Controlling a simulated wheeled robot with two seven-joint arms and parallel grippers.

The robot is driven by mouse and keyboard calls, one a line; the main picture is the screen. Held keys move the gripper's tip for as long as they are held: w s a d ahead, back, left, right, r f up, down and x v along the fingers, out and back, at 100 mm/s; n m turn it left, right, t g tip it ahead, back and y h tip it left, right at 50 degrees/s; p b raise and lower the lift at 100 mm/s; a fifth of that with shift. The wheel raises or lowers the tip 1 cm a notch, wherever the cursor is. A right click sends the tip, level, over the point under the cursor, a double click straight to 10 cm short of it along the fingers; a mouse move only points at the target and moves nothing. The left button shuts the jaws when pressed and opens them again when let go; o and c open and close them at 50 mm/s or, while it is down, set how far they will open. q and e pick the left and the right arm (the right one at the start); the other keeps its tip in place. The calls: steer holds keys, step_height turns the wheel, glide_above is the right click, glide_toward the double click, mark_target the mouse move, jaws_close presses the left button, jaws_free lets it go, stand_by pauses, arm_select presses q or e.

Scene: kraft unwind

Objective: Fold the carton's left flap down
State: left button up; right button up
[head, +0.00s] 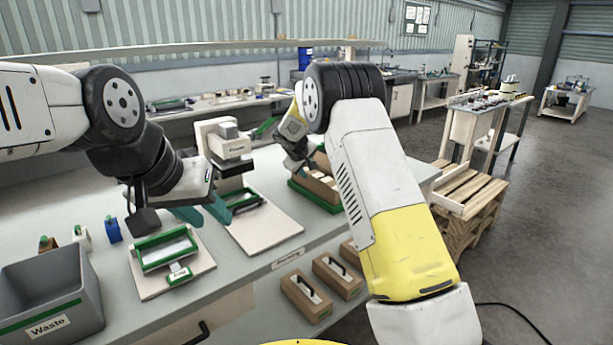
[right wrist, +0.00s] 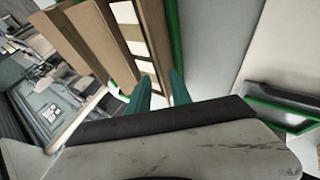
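The brown carton (head: 318,187) sits in a green-edged tray at the back of the bench, partly hidden by my right arm. In the right wrist view its brown board (right wrist: 155,30) and pale contents (right wrist: 129,32) show. A broad brown flap-like panel (right wrist: 95,45) lies left of them; I cannot tell which flap it is. My right gripper (right wrist: 160,88) has its teal fingers apart at the carton, with a brown board edge between or just beyond them. Contact is unclear. My left gripper (head: 205,212) is open and empty above the bench, left of the carton.
A grey waste bin (head: 50,305) stands at front left. A green-framed fixture (head: 165,248) and a press (head: 228,150) on a pale base plate (head: 270,232) stand between it and the carton. Handled wooden boxes (head: 306,296) sit lower. Bare bench shows around the fixtures.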

mark_target(308, 174)
steer(key=x, duration=0.5)
steer(key=shift+w+f, duration=0.15)
jaws_close()
stand_by(1.3)
